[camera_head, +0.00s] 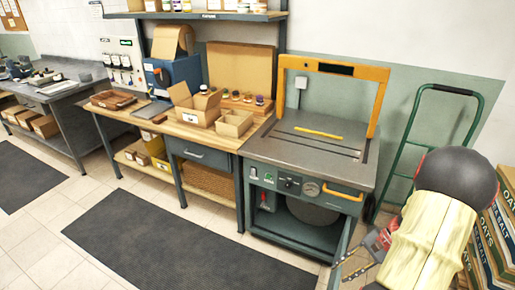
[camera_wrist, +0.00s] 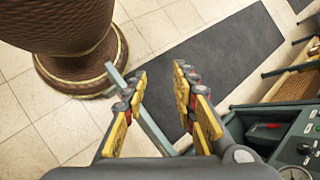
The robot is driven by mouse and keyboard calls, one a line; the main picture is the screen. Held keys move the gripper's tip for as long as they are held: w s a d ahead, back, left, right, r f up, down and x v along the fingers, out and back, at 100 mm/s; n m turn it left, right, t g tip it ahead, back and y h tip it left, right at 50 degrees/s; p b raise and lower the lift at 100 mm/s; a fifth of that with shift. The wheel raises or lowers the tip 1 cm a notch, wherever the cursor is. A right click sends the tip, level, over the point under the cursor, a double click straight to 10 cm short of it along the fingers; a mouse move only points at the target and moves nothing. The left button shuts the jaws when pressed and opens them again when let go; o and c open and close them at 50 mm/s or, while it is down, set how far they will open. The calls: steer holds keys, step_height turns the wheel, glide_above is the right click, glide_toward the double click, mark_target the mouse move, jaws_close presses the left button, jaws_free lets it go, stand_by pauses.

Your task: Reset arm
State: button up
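My arm (camera_head: 435,225) reaches in from the lower right of the head view, beside the front right corner of the packing machine. My gripper (camera_wrist: 160,72) is open in the wrist view, its yellow-padded fingers apart and nothing held between them. In the head view the gripper is partly cut off and hidden by the arm. A grey-green bar (camera_wrist: 150,125) shows beyond the fingers in the wrist view; I cannot tell how far off it is.
The machine (camera_head: 310,147) has an orange arch (camera_head: 380,75). A workbench (camera_head: 150,122) with cardboard boxes stands left of it. A green hand truck (camera_head: 408,130) and stacked cartons (camera_head: 492,245) stand right. A dark mat (camera_head: 180,245) lies on open floor in front.

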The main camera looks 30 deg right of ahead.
steer(key=w+a+r+n+g+h+p, duration=0.15)
steer(key=w+a+r+n, duration=0.25)
steer(key=a+r, duration=0.4)
steer(key=w+a+r+n+g+h, duration=0.1)
steer(key=w+a+r+n+h, duration=0.3)
steer(key=a+r, duration=0.4)
steer(key=s+a+r+n+t+h, duration=0.1)
steer(key=s+a+r+n+t, duration=0.1)
steer(key=a+r+n, duration=0.2)
steer(key=s+a+r+n+t+h+p, duration=0.1)
steer(key=a+r+n, duration=0.4)
steer(key=a+r, duration=0.5)
steer(key=shift+s+a+r+t, duration=0.15)
steer(key=shift+s+a+t, duration=0.7)
steer(key=shift+a, duration=0.5)
steer(key=shift+w, duration=0.15)
